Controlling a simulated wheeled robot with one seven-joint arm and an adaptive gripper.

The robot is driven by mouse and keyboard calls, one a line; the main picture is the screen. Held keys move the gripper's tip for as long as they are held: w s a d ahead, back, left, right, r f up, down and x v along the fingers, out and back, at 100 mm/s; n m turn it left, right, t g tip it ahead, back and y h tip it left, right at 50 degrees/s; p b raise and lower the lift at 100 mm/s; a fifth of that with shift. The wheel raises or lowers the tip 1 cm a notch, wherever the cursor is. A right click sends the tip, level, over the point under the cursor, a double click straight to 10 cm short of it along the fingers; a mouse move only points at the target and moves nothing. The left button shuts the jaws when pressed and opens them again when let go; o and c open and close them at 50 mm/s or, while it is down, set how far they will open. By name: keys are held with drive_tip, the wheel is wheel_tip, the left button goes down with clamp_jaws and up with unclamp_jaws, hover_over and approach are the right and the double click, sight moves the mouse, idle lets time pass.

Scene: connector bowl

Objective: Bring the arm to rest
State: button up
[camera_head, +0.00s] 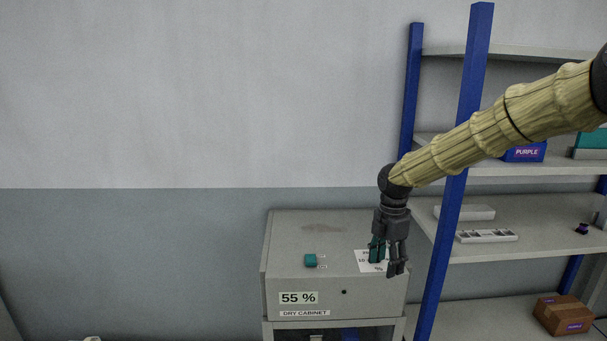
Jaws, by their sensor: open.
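My gripper (387,262) points down at the front right of the grey dry cabinet (285,245), in front of or over its top. Its jaws are open. A dark teal piece (377,247) shows at the left finger; I cannot tell whether it touches the finger or sits behind it. My arm, in a yellowish ribbed sleeve, reaches in from the upper right, across the shelf's blue post.
A small teal block (311,260) and a white printed sheet (364,261) lie on the cabinet top. Right stands a shelf rack with blue posts (440,240), holding a purple-labelled box (524,153), white trays (487,236) and a brown carton (563,315). The space left is clear.

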drive_tip(key=s+a+f+m+y+b, duration=0.1)
drive_tip(key=s+a+f+m, duration=0.15)
drive_tip(key=f, duration=0.55)
drive_tip(key=s+a+f+m+b, duration=0.15)
drive_tip(key=s+f, duration=0.25)
drive_tip(key=f, duration=0.5)
drive_tip(key=s+a+f+m+y+b, duration=0.1)
drive_tip(key=s+f+m, duration=0.15)
drive_tip(key=f, duration=0.55)
drive_tip(key=s+f+m+b, duration=0.4)
drive_tip(key=s+f+m, duration=0.3)
drive_tip(key=s+f, duration=1.05)
drive_tip(key=s+d+f+m+h+b, duration=0.1)
drive_tip(key=s+f+m, duration=0.4)
drive_tip(key=s, duration=0.5)
drive_tip(key=s+d+f+m+h+b, duration=0.1)
drive_tip(key=s+d+f+m+b, duration=0.2)
drive_tip(key=s, duration=0.8)
wheel_tip(320, 180, down, 2)
drive_tip(key=shift+s+d+f+m, duration=0.2)
drive_tip(key=shift+s+d+m, duration=0.05)
drive_tip(key=shift+d+m, duration=0.9)
drive_tip(key=shift+c, duration=0.5)
